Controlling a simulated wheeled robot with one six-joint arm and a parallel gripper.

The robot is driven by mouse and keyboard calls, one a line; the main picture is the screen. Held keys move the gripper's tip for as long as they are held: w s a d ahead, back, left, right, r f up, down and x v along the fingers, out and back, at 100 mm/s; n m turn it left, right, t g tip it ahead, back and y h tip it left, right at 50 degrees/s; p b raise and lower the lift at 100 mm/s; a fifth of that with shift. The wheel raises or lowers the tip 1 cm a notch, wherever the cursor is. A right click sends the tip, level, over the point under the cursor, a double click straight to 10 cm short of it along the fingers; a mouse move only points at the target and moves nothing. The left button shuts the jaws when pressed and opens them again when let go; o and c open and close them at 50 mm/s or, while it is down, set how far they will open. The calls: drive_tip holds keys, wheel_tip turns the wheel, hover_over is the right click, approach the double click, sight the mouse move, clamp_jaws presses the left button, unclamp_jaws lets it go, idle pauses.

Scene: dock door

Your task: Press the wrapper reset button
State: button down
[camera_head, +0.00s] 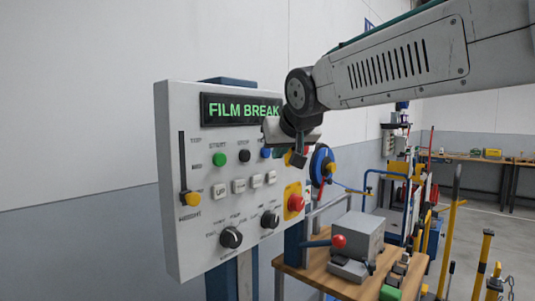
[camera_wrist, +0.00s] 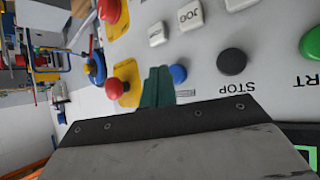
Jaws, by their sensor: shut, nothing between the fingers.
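The wrapper control panel (camera_head: 190,255) is a pale upright box with a display (camera_head: 243,109) reading "FILM BREAK". A blue button (camera_head: 266,153) sits in its upper button row, right of the black button (camera_head: 244,156); its label is not readable. My gripper (camera_head: 298,160) is in front of the panel's upper right, just right of the blue button. In the wrist view the shut green fingers (camera_wrist: 159,76) point at the panel, close beside the blue button (camera_wrist: 178,74). They appear between it and a red knob (camera_wrist: 115,88) on a yellow plate. Contact cannot be told.
A green START button (camera_head: 219,159) is left of the black one. A red mushroom button (camera_head: 295,203) on yellow is below my gripper. White keys (camera_head: 239,185) and black dials (camera_head: 231,238) sit lower. A wooden bench (camera_head: 340,287) with a grey box stands right of the panel.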

drive_tip(key=shift+a, duration=0.1)
drive_tip(key=shift+w+a, duration=0.25)
idle(0.3)
drive_tip(key=shift+w+a, duration=0.3)
drive_tip(key=shift+a, duration=0.05)
idle(0.8)
drive_tip(key=shift+s+d, duration=0.55)
drive_tip(key=shift+d, duration=0.15)
drive_tip(key=shift+s+d, duration=0.8)
drive_tip(key=shift+d, duration=0.2)
drive_tip(key=shift+s+d, duration=0.75)
drive_tip(key=shift+d, duration=0.25)
